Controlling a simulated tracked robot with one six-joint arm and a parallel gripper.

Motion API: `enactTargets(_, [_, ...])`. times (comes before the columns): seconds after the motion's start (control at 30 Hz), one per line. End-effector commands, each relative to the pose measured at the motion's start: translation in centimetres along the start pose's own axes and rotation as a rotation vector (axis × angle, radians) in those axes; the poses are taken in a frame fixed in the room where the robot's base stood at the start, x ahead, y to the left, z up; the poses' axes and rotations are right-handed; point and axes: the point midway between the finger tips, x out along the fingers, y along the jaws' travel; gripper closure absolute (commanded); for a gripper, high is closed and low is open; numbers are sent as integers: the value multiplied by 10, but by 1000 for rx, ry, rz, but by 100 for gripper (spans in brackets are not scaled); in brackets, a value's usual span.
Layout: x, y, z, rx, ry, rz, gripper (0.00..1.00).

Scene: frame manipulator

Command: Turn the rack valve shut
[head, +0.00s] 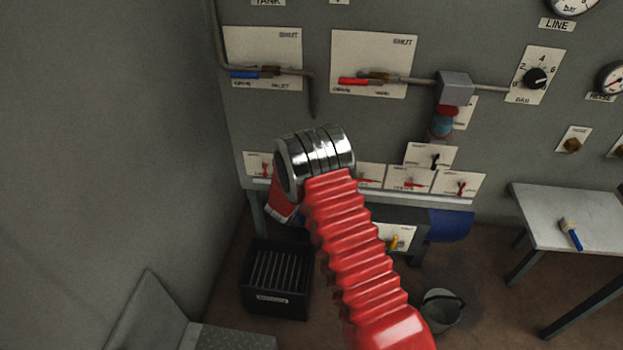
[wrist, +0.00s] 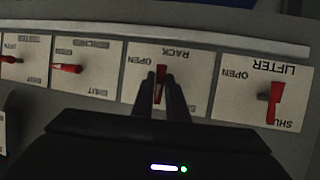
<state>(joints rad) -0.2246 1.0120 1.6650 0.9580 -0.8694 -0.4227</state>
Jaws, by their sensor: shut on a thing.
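In the wrist view, the rack valve plate (wrist: 197,78), lettered RACK and seen upside down, is in the middle. Its red handle (wrist: 159,88) stands roughly upright in this picture, across the plate.
The lifter valve plate (wrist: 263,90) is close on the right in the wrist view, its red handle toward SHUT. Another red-handled plate (wrist: 86,68) is on the left. Below the panel in the head view are a black crate (head: 274,292), a bucket (head: 440,309) and a table (head: 575,212).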

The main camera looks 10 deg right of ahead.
Motion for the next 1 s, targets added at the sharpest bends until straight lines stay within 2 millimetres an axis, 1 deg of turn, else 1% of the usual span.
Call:
enactTargets(0.03, [-1,0,7,-7,-11,-1,100])
enactTargets(0.27, [-1,1,7,-7,-11,-1,100])
enactTargets(0.3, [-1,1,7,-7,-11,-1,85])
enactTargets(0.53, [0,0,3,-4,-5,0,69])
enactTargets(0.83, [-1,0,1,-2,-2,0,68])
enactTargets(1.0, [-11,0,1,-2,-1,-1,68])
